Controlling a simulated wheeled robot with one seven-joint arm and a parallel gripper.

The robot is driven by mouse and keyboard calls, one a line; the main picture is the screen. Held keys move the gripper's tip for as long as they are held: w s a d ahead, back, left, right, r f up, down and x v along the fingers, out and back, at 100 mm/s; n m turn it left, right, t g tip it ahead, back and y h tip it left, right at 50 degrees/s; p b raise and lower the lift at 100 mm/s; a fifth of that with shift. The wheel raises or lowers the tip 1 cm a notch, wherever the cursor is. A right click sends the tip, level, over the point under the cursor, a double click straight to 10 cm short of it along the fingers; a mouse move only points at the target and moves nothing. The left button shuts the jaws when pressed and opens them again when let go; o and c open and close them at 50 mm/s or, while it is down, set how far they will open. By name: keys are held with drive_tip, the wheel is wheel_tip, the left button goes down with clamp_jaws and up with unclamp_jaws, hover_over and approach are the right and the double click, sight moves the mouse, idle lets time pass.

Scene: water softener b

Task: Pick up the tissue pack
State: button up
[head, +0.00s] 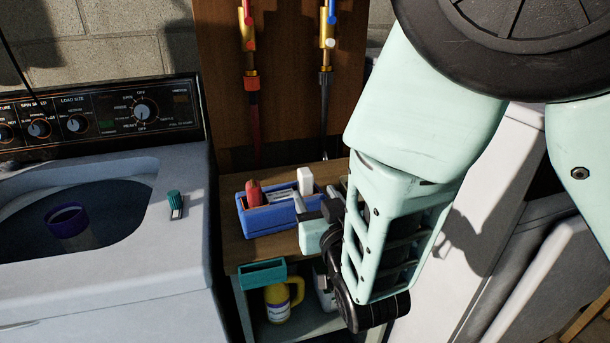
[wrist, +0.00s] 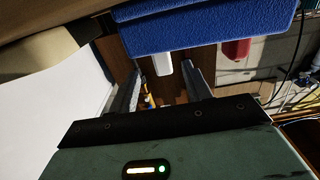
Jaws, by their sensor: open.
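A blue open bin (head: 268,219) sits on the wooden shelf top between the machines. A white upright block (head: 305,180) stands at its right end; it may be the tissue pack, but I cannot read a label. A pale flat item with dark marks (head: 286,197) lies beside it in the bin. My gripper (head: 315,199) is open at the bin's right front, close to the white block. In the wrist view the blue bin (wrist: 210,34) is at the top. The white block (wrist: 163,65) shows between my open fingers (wrist: 162,72), with no clear contact.
A red item (head: 254,193) stands in the bin's left end. The washer (head: 180,245) is at left, with a purple-topped container (head: 68,222) in its tub. A teal tray (head: 262,273) and a yellow jug (head: 280,302) are below. Red (head: 252,110) and grey hoses hang behind.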

sight(308, 185)
drive_tip(key=p+x, duration=0.1)
drive_tip(key=x, duration=0.4)
drive_tip(key=shift+w+a+r, duration=0.1)
drive_tip(key=shift+a, duration=0.05)
drive_tip(key=c, duration=1)
